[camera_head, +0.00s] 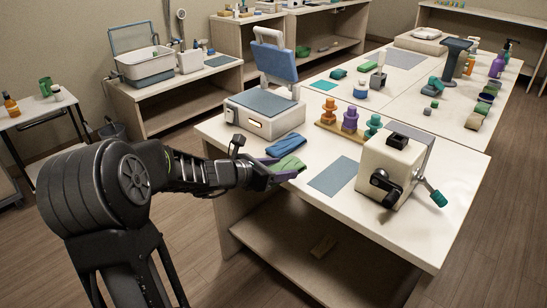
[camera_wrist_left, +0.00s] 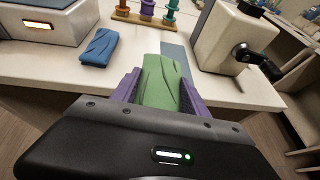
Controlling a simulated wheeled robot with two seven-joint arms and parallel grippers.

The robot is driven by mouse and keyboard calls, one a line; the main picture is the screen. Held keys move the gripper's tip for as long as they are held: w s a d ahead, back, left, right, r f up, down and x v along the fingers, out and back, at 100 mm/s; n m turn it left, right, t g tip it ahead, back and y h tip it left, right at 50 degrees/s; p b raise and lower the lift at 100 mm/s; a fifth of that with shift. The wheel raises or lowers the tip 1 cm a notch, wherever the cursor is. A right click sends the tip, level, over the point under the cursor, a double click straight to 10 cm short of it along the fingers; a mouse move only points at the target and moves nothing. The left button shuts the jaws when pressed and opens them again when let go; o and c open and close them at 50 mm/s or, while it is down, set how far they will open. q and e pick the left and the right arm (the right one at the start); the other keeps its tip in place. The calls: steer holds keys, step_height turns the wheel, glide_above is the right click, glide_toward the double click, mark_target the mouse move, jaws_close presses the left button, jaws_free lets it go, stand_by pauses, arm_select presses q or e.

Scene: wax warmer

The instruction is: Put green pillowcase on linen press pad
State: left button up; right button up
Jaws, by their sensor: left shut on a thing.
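The green pillowcase (camera_wrist_left: 160,84) is held between the purple fingers of my left gripper (camera_wrist_left: 158,92), which is shut on it. My right gripper is not in view.
A blue folded cloth (camera_head: 285,144) lies in front of the press. A grey-blue mat (camera_head: 335,175) lies bare on the table (camera_head: 440,226). A cream machine with a crank (camera_head: 388,169) stands right of it. A peg stand (camera_head: 341,134) with coloured pieces is behind.

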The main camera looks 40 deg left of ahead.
arm_select(q)
steer(key=s+d+f+m+g+h, duration=0.2)
steer(key=s+d+f+m+h, duration=0.2)
steer(key=d+f, duration=0.4)
steer(key=s+d+f+m+g+h, duration=0.3)
steer(key=d+f, duration=0.6)
steer(key=d, duration=0.6)
steer(key=shift+s+f+m+h, duration=0.25)
steer(key=shift+s+m+h, duration=0.6)
steer(key=shift+s, duration=0.2)
